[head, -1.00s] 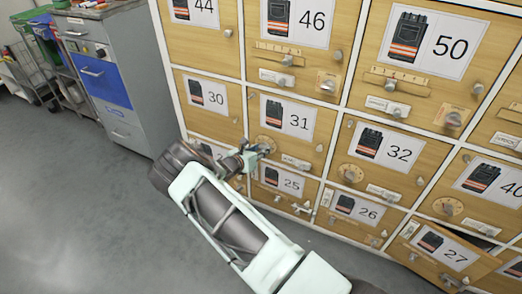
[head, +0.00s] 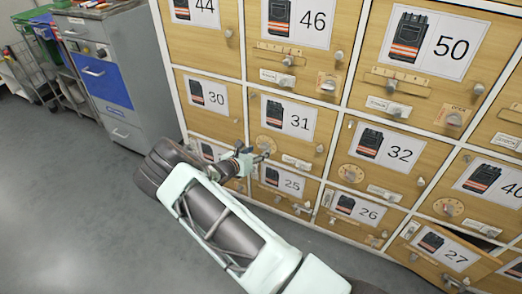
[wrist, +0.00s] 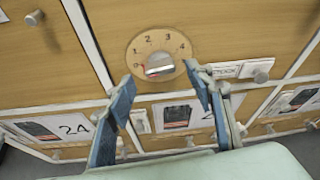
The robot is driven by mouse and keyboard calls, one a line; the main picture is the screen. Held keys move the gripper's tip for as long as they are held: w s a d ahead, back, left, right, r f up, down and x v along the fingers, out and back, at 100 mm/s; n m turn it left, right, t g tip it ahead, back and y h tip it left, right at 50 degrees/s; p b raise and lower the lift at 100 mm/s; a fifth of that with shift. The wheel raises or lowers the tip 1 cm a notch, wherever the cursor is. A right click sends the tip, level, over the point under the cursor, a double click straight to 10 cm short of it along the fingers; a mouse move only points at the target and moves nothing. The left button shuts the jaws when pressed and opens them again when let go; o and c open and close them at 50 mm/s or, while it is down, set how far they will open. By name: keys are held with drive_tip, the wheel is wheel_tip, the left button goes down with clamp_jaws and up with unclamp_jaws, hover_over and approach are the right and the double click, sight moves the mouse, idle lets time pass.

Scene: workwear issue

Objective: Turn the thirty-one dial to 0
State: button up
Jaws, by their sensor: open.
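The thirty-one dial is a round tan plate (wrist: 178,38) with marks 0 to 4 and a grey knob (wrist: 159,66) at its centre. The red mark on the knob is at its left end, close to the 0. In the head view the dial (head: 267,142) is on the door labelled 31 (head: 290,118), just above my gripper. My gripper (wrist: 160,80) is open and empty. Its two blue-grey fingers stand apart below and either side of the knob, not touching it. In the head view my gripper (head: 261,156) is clear of the dial.
A latch with a knob (wrist: 262,76) and a white label is right of the dial. Doors 24 (wrist: 75,128), 25 (head: 291,182) and 26 (head: 362,210) are below. Door 27 (head: 445,250) stands ajar at lower right. Open floor (head: 80,220) lies to the left.

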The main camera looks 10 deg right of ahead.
drive_tip(key=v, duration=0.9)
